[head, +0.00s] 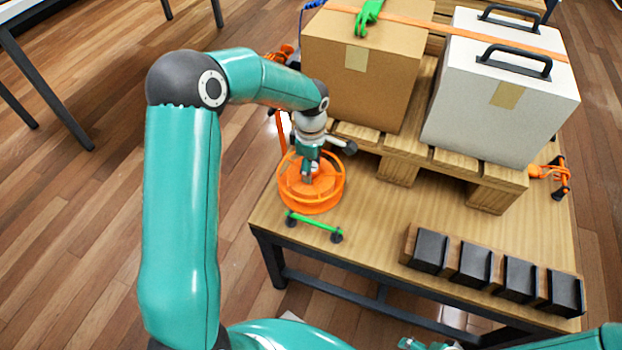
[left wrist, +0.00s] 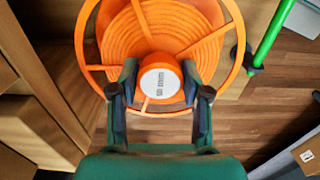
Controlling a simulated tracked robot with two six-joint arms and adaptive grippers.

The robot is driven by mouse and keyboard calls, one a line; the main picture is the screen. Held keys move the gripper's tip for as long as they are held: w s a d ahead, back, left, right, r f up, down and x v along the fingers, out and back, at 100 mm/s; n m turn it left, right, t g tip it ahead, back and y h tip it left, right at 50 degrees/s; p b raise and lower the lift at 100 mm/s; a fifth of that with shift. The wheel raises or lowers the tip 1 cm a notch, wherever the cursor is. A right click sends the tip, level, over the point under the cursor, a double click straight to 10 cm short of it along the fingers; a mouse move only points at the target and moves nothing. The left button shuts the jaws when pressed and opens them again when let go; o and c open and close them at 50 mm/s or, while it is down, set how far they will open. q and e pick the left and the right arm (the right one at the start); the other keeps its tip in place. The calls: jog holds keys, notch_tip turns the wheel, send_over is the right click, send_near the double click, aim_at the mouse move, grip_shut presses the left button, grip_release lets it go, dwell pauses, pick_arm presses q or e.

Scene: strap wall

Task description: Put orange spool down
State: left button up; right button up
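The orange spool (head: 297,199) is at the left front corner of the wooden table (head: 365,215), with its flat side up. In the left wrist view the spool (left wrist: 147,30) shows its orange windings, rim spokes and a round hub with a white label. My left gripper (head: 311,172) reaches down into the spool's middle. In the left wrist view its two fingers (left wrist: 160,85) press against both sides of the hub. I cannot tell whether the spool's underside touches the table. Only a small teal part of my right gripper (head: 412,344) shows at the bottom edge; its fingers are not clear.
A green bar (head: 316,221) with dark ends lies just in front of the spool. A wooden pallet (head: 400,170) behind carries a cardboard box (head: 370,95) and a white box (head: 490,110), with an orange strap across them. A row of black blocks (head: 470,264) stands front right. The front middle tabletop is clear.

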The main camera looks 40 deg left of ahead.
pick_arm(q)
grip_shut()
jog(key=shift+r, duration=0.15)
